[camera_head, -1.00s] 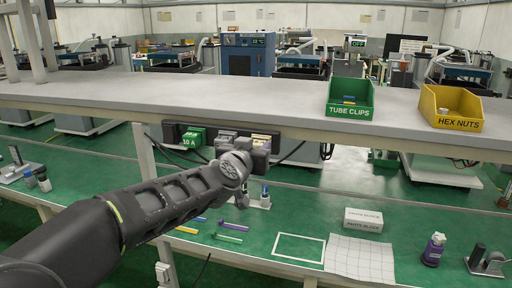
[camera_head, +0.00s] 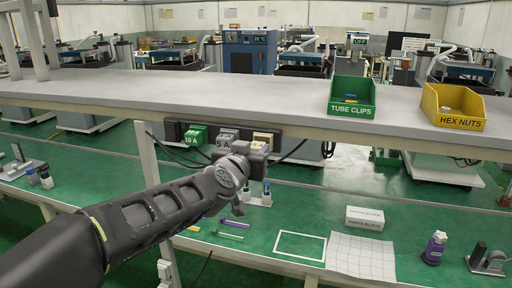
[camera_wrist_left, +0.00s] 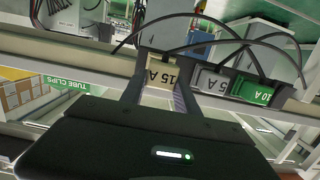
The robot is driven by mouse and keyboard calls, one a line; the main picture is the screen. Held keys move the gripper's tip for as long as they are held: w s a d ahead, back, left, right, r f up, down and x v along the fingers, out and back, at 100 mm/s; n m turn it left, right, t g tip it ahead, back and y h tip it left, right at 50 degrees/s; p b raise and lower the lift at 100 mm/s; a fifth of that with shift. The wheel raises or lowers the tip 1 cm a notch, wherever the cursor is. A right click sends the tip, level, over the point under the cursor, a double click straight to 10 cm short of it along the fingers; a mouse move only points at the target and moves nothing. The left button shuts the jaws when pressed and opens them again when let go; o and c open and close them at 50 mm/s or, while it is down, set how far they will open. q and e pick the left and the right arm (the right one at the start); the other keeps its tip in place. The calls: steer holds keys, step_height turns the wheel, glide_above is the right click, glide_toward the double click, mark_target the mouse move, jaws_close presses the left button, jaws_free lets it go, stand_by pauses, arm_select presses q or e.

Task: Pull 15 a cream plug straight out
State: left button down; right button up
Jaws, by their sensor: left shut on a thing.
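The cream 15 A plug (camera_head: 263,137) is at the right end of the dark socket strip (camera_head: 292,131) under the shelf edge. My left gripper (camera_head: 259,148) is at it from the front. In the left wrist view the cream plug (camera_wrist_left: 161,76), with its label upside down, is between the two fingers, which are shut on it. Its back end and the socket are hidden, so I cannot tell how far it is seated. The grey 5 A plug (camera_head: 227,137) and green 10 A plug (camera_head: 195,136) are in the strip to its left. My right gripper is out of view.
Black cables loop near the plugs. The grey shelf (camera_head: 220,92) above carries a green tube clips bin (camera_head: 352,98) and a yellow hex nuts bin (camera_head: 455,108).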

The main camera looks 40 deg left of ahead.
arm_select(q)
steer(key=v, duration=0.2)
steer(key=shift+s+d+f, duration=0.15)
steer(key=shift+s, duration=0.1)
steer(key=shift+f, duration=0.1)
stand_by(0.5)
